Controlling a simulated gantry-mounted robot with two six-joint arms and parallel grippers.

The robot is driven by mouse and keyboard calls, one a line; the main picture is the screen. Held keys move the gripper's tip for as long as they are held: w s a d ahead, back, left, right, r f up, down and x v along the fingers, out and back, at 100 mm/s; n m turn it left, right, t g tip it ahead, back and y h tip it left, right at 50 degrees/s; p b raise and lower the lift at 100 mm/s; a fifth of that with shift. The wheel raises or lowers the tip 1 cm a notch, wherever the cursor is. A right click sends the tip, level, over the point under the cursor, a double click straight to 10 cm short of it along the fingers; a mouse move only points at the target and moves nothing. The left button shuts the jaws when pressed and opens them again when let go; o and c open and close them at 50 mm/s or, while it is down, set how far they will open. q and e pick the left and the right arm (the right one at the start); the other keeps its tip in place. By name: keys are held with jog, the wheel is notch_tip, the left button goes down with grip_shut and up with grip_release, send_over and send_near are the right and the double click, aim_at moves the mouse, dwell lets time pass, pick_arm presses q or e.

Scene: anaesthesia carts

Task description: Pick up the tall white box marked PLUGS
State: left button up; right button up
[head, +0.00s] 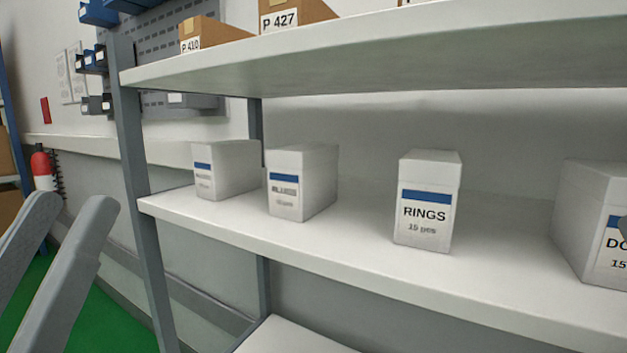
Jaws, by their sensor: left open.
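Several white boxes with blue bands stand on the middle shelf. The second box from the left (287,189) has a blurred label that looks most like PLUGS, but I cannot read it surely. The leftmost box (205,178) has a label too blurred to read. My left gripper (75,205) is at the left edge, open and empty, with its two grey fingers apart. It is in front of the shelf and left of its post, apart from the boxes. A small grey piece at the right edge may be my right gripper; its jaws do not show.
A box marked RINGS (426,215) stands right of the middle, and a box starting DO (590,220) is cut off at the right. The white shelf (350,250) has bare gaps between boxes. An upper shelf (400,55) overhangs them. A grey post (140,230) stands at the left.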

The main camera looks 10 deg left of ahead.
dwell(0.4)
pick_arm(q)
jog(key=o, duration=0.8)
